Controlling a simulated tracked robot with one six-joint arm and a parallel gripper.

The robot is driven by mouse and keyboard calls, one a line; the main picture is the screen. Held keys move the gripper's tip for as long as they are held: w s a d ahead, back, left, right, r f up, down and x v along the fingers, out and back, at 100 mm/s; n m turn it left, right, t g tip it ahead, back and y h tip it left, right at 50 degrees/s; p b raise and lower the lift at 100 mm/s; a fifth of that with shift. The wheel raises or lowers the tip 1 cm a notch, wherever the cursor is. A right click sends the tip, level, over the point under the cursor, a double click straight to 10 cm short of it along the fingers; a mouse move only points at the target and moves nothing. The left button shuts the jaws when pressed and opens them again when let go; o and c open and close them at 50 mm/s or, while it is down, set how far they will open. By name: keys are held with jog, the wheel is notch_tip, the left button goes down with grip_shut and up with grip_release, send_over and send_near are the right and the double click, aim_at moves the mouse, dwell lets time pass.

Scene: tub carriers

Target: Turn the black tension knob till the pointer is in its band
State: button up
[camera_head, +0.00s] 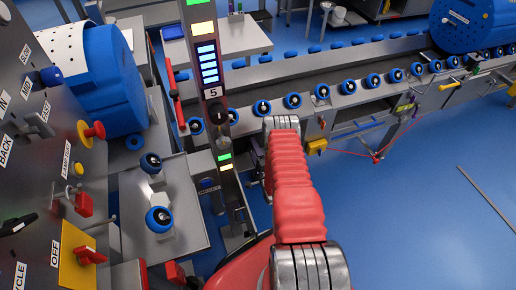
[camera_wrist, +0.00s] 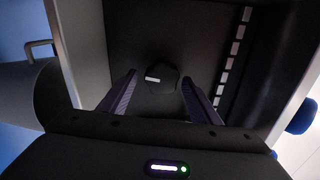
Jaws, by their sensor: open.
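The black tension knob (camera_wrist: 162,78) shows in the wrist view as a round knob on a dark panel (camera_wrist: 120,30). Its short white pointer line points left in that view. My gripper (camera_wrist: 160,76) is open, with one dark purple finger on each side of the knob. A gap shows between each finger and the knob; I cannot tell the depth between them. A row of pale marks (camera_wrist: 235,48) runs down the panel's right side; I cannot make out which is the band.
In the head view a grey post (camera_head: 204,30) carries lit blue bars (camera_head: 208,65) and a label 5. A conveyor (camera_head: 350,92) with blue-ringed pieces runs behind my arm. A control panel (camera_head: 30,150) with switches stands at left. Blue floor (camera_head: 420,200) is open at right.

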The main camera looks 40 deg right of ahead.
jog(key=shift+s, duration=0.1)
jog(key=v, duration=1.3)
jog(key=shift+s, duration=0.25)
jog(key=shift+a, duration=0.1)
